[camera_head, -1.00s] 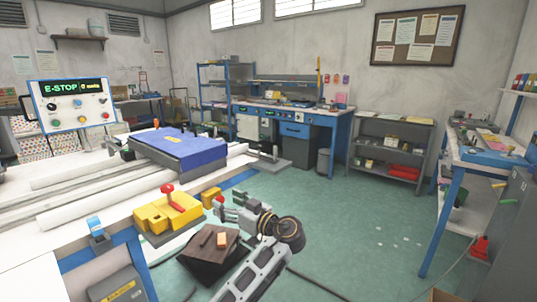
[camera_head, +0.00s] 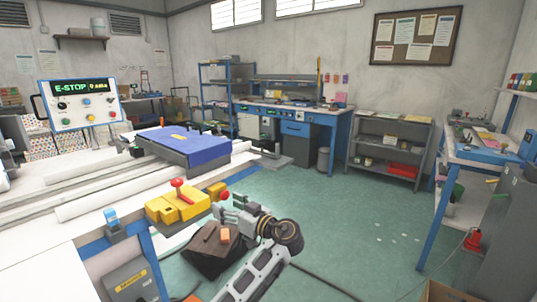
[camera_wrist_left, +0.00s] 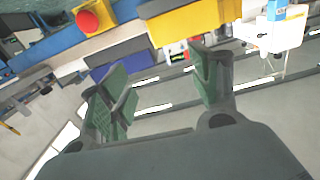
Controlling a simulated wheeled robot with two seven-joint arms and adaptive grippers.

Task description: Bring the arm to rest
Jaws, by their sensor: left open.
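My left gripper (camera_head: 228,207) is open and empty. In the head view its fingers point left, by the right end of the bench, close to a yellow box with a red mushroom button (camera_head: 224,195). In the left wrist view the two green-padded fingers (camera_wrist_left: 158,92) stand wide apart with nothing between them. My left arm reaches up from the bottom edge, bent at a dark joint. My right gripper is in neither view.
A yellow fixture with a red knob (camera_head: 177,206) sits on the white bench, near the blue block (camera_head: 190,145). A dark stool (camera_head: 212,262) stands close beside my left arm. Open green floor (camera_head: 340,215) lies to the right.

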